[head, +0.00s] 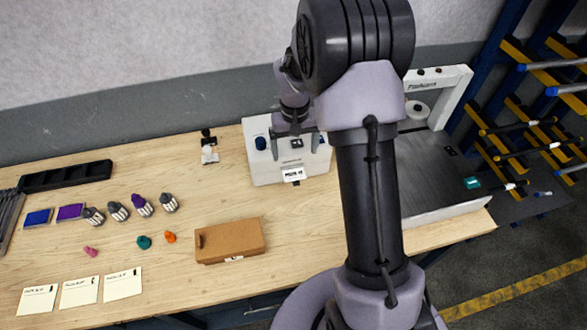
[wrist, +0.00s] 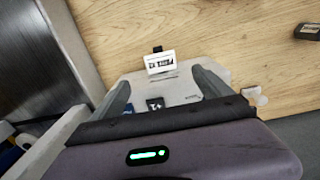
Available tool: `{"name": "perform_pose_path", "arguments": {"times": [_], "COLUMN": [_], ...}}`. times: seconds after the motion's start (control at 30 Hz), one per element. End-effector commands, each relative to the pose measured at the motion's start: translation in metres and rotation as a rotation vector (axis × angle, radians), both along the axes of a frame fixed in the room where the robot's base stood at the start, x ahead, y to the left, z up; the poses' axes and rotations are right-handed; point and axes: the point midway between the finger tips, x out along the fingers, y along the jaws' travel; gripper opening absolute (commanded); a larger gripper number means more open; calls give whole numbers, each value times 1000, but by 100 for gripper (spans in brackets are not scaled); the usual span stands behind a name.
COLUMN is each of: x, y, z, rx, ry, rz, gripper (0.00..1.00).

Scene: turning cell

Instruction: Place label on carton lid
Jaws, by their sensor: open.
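A small white label (head: 294,174) with black print sticks out at the front of the white label printer (head: 265,178). The label also shows in the wrist view (wrist: 160,61), upright between and beyond my fingertips. My gripper (head: 295,140) is open and empty above the printer, its fingers spread to either side; in the wrist view the gripper (wrist: 160,85) is apart from the label. The brown carton (head: 230,241) lies closed on the table, in front and to the left of the printer. A small white patch shows on its front edge.
Several bottles (head: 142,206), coloured caps (head: 144,242), ink pads (head: 70,212) and white cards (head: 80,291) lie on the left of the wooden table. A black tray (head: 65,176) is behind them. A grey machine (head: 440,180) stands at right. Table between printer and carton is clear.

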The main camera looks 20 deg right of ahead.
Motion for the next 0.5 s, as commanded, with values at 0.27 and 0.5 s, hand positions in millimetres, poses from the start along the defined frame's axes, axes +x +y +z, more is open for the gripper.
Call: {"name": "perform_pose_path", "arguments": {"times": [0.27, 0.5], "x": [0, 2], "y": [0, 4], "z": [-46, -87], "rx": [0, 1], "ry": [0, 3], "rz": [-1, 0], "gripper": [89, 89]}}
